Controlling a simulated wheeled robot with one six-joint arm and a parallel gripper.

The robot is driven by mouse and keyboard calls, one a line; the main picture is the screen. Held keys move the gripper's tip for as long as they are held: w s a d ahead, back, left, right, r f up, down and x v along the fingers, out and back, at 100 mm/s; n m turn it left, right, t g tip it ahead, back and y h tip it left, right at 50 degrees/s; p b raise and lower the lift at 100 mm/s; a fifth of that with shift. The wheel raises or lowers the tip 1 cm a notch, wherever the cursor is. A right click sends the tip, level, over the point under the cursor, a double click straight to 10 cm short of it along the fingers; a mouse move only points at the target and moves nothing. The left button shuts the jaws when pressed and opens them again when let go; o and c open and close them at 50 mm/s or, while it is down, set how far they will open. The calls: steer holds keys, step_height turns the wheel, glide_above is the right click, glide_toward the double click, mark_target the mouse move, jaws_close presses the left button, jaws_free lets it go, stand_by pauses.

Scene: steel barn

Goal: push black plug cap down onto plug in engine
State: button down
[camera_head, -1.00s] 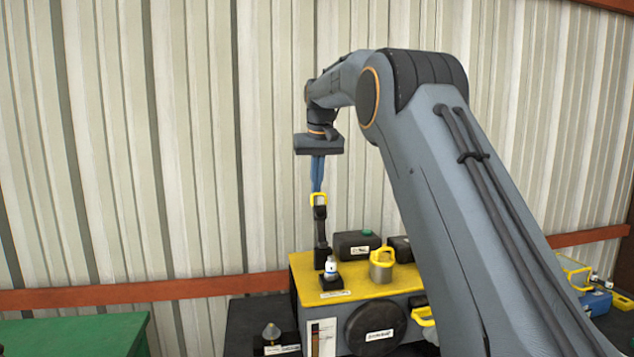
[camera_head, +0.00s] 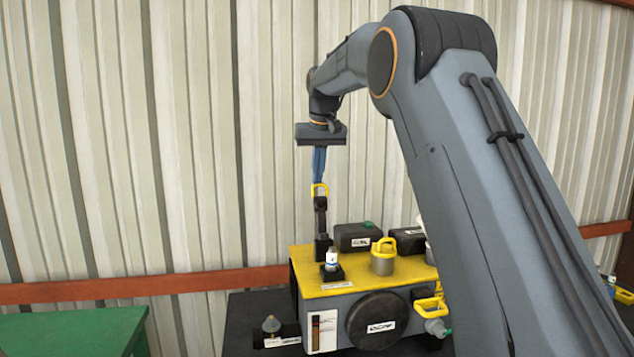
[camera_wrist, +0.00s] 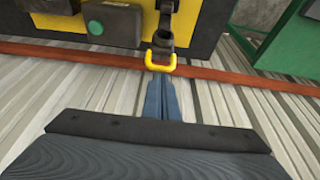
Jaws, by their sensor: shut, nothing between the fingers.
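The engine (camera_head: 345,283) is a yellow-topped block with a grey front. The plug (camera_head: 331,262), white with a blue band, stands upright in a black base on its top near the left front. Behind it rises a black upright piece (camera_head: 321,222) with a yellow loop (camera_head: 320,190) on top; I cannot tell for sure whether it is the plug cap. My gripper (camera_head: 318,181) points down, its blue fingers shut and empty, tips right at the loop. The wrist view shows the fingertips (camera_wrist: 161,74) by the loop (camera_wrist: 161,63); contact is unclear.
A grey canister with a yellow handle (camera_head: 383,258) and a black box with a green cap (camera_head: 357,236) stand on the engine. A round black cover (camera_head: 376,318) is on its front. A green table (camera_head: 75,332) stands left. The corrugated wall (camera_head: 200,150) is behind.

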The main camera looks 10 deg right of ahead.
steer(key=shift+s+r+t+b, duration=0.1)
steer(key=shift+s+t+b, duration=0.4)
steer(key=shift+b, duration=1.15)
